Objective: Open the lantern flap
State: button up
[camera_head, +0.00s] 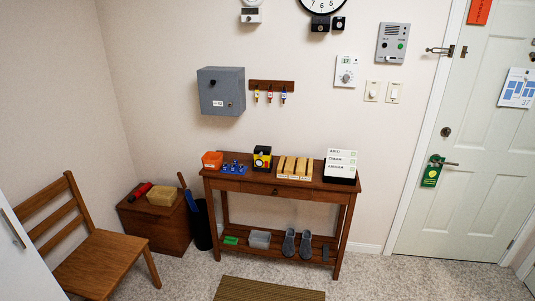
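A small boxy black and yellow object (262,158), which looks most like the lantern, stands on top of the brown wooden console table (322,184), near its back edge and left of its middle. A round dark spot shows on its yellow front. It is too small in view to tell where its flap is or whether the flap is open or shut. My gripper is not in view.
An orange box (212,160) and small blue items (233,168) stand left of it; tan upright blocks (294,168) and a white labelled stack (341,164) stand right. A wooden chair (105,262) is at left. A mat (268,289) lies before the table; carpet at right is clear.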

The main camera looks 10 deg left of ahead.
aim_at(261, 150)
jog(key=i+u, duration=0.15)
jog(key=i, duration=0.3)
jog(key=i+l+u, duration=0.1)
jog(key=i, duration=0.4)
jog(key=i+l+u, duration=0.15)
jog(key=i, duration=0.3)
jog(key=i+l+u, duration=0.15)
jog(key=i, duration=0.35)
jog(key=i+l+u, duration=0.1)
jog(key=i, duration=0.35)
jog(key=l, duration=0.05)
